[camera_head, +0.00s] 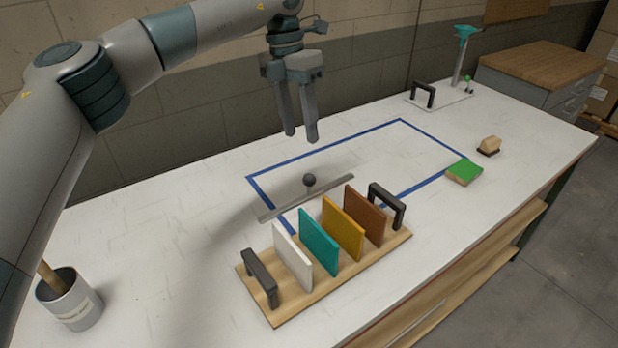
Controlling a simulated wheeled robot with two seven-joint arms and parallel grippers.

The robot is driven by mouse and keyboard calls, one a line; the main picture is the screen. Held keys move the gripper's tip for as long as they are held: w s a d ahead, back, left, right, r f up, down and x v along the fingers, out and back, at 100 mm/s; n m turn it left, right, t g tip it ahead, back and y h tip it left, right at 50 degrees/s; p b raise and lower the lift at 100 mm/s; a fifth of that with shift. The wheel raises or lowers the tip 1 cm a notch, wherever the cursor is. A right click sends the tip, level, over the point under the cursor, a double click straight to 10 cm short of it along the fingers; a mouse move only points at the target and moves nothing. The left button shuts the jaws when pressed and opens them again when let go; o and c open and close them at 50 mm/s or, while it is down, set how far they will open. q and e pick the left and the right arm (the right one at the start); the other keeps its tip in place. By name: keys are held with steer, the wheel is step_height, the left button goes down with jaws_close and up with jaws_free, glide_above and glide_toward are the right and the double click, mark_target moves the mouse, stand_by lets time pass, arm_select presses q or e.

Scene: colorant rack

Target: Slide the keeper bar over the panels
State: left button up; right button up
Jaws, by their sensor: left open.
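The keeper bar (287,202) is a thin grey bar with a round black knob (309,180) near its middle. It shows just behind the panels, not over them; I cannot tell what supports it. The wooden rack (330,293) holds upright panels in a row: white (292,256), teal (319,243), yellow (343,229) and brown (365,215). A black handle stands at each end of the rack. My left gripper (301,135) points down, open and empty, above and behind the knob and apart from it. My right gripper is out of view.
Blue tape (325,154) outlines a rectangle on the white table. A green block (464,172) and a small wooden-topped piece (489,145) lie to the right. A tray with a black handle (424,95) is at the back. A metal can (70,300) stands at the left.

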mark_target(309, 175)
arm_select(q)
steer(key=f+p, duration=0.1)
steer(key=f, duration=0.3)
steer(key=s+d+f+p, duration=0.1)
steer(key=f, duration=0.4)
steer(key=d+f+p, duration=0.1)
steer(key=f+p, duration=0.1)
steer(key=f, duration=0.2)
steer(key=shift+s+f, duration=0.25)
steer(key=shift+s, duration=0.15)
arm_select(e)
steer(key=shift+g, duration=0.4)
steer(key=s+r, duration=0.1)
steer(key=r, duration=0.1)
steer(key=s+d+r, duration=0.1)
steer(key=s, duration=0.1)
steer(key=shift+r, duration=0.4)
arm_select(q)
steer(key=shift+c, duration=0.4)
